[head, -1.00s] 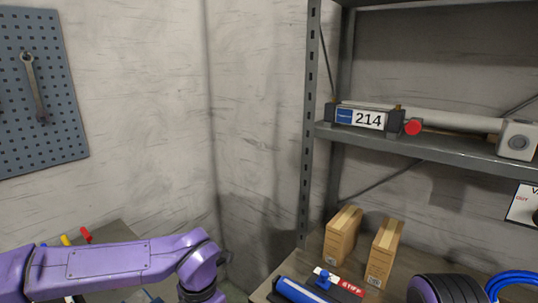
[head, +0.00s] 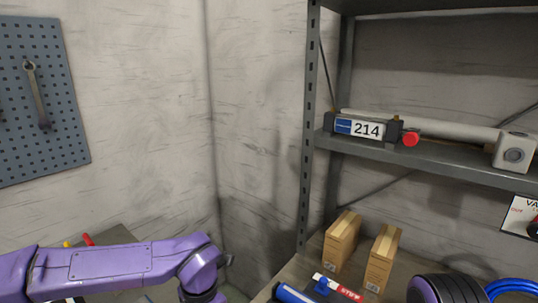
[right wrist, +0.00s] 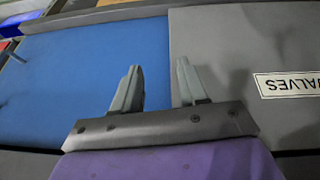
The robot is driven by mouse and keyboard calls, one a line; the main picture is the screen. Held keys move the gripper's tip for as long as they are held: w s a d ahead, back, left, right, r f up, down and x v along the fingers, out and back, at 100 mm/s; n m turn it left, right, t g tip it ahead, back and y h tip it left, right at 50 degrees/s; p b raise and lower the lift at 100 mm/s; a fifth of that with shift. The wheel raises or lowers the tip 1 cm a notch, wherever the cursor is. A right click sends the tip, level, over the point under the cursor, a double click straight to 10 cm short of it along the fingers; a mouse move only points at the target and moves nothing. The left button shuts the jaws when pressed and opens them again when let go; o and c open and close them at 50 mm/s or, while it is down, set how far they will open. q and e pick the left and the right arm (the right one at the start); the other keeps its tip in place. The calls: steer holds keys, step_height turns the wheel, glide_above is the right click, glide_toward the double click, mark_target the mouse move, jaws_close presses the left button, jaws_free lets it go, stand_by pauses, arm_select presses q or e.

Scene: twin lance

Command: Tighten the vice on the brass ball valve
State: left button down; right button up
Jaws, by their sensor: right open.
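No vice and no brass ball valve can be made out in either view. My right gripper (right wrist: 158,88) shows in the right wrist view with its two grey fingers apart and nothing between them. It is over a blue surface (right wrist: 70,65) and a grey surface (right wrist: 225,50) that meet beneath the fingers. A white label (right wrist: 287,84) reading "VALVES", upside down, lies on the grey part. In the head view my purple left arm crosses the lower left, and its gripper is out of the picture.
A pegboard (head: 70,120) with a wrench (head: 37,95) hangs at left.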

arm_select(q)
steer(key=shift+r, duration=0.15)
steer(key=shift+r+p, duration=0.4)
steer(key=shift+p, duration=0.3)
steer(key=shift+r, duration=0.1)
steer(key=shift+r+p, duration=0.4)
steer(key=shift+p, duration=0.3)
steer(key=shift+r+p, duration=0.5)
steer(key=shift+p, duration=0.15)
steer(key=shift+w, duration=0.1)
steer(key=shift+r+p, duration=0.5)
steer(key=shift+p, duration=0.25)
steer(key=shift+r, duration=0.1)
